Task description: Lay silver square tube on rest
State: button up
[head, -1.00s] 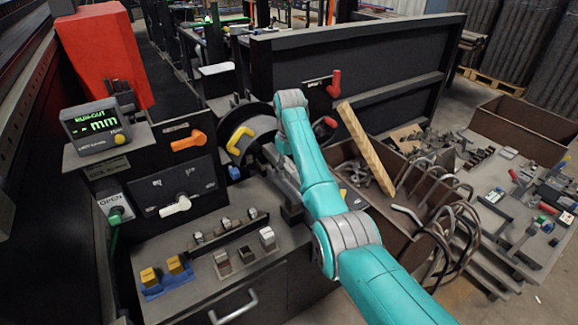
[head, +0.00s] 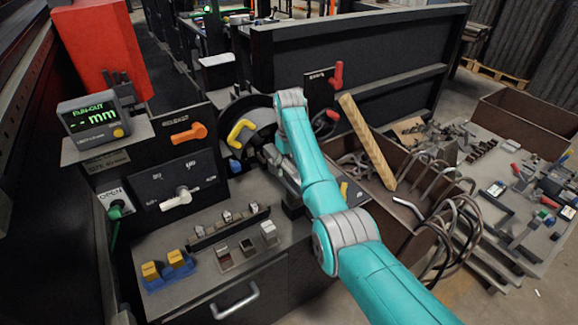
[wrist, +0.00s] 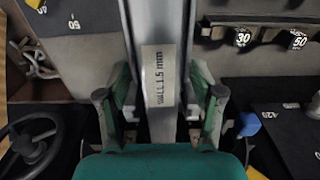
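The silver square tube (wrist: 161,125) carries a pale label reading "wall 1.5 mm" and runs up the middle of the wrist view. My gripper (wrist: 160,105) has one finger on each side of it, with the pads close against its sides. It appears shut on the tube. In the head view, my gripper (head: 280,163) is low over the bench, left of the teal arm and beside a dark round part with a yellow handle. The fingers and tube are small and partly hidden there. I cannot pick out the rest with certainty.
The bench front holds small grey blocks (head: 269,233) and a blue holder with yellow pieces (head: 166,271). A lever panel (head: 181,198) and a run-out display (head: 93,118) stand left. A brown bin (head: 408,210) with a wooden bar stands right of my arm.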

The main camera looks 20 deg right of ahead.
jog(key=shift+f, duration=0.1)
jog(key=shift+r, duration=3.8)
